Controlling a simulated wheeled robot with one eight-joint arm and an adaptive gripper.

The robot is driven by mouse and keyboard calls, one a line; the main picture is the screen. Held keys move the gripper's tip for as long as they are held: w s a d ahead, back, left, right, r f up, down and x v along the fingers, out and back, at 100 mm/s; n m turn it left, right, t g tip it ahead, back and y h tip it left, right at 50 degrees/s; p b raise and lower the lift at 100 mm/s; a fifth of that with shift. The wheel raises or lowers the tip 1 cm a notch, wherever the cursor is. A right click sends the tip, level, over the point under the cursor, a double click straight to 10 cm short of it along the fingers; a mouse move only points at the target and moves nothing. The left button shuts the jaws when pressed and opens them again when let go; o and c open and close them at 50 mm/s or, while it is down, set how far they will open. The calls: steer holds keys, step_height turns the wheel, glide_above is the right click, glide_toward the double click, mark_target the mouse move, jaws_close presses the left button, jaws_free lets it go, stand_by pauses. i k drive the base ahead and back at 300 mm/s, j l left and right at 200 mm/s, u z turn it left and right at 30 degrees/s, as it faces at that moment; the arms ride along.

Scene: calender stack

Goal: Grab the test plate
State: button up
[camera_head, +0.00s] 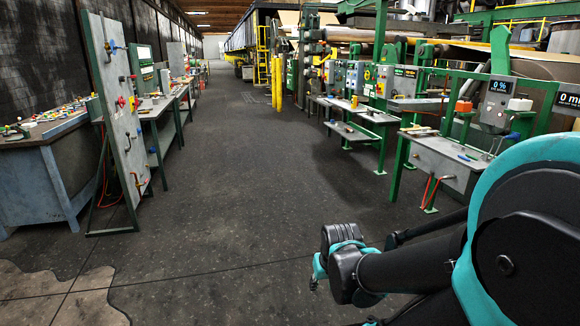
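I cannot pick out the test plate for certain. An upright grey panel (119,112) with coloured knobs and valve handles stands at the left. A grey-topped bench (448,160) with small items on it stands at the right, but the items are too small to name. My black and teal arm reaches in from the lower right. The small teal and black part at its far end, seemingly my gripper (317,277), is over the open floor, apart from the benches and the panel. Its fingers are too small and partly hidden to read.
A blue-grey control desk (45,175) stands at the far left. Workbenches (162,110) line the left side behind the panel. Green-framed benches (372,117) and machinery line the right. Yellow posts (277,82) stand farther back. The dark floor aisle (228,150) between is clear.

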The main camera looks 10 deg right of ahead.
mark_target(476, 100)
steer(key=i+z, duration=0.1)
steer(key=i, duration=0.4)
steer(key=i+j+z, duration=0.1)
steer(key=i, duration=0.35)
steer(key=i+j+z, duration=0.15)
steer(key=i, duration=0.35)
steer(key=i+j+z, duration=0.1)
steer(key=i, duration=0.35)
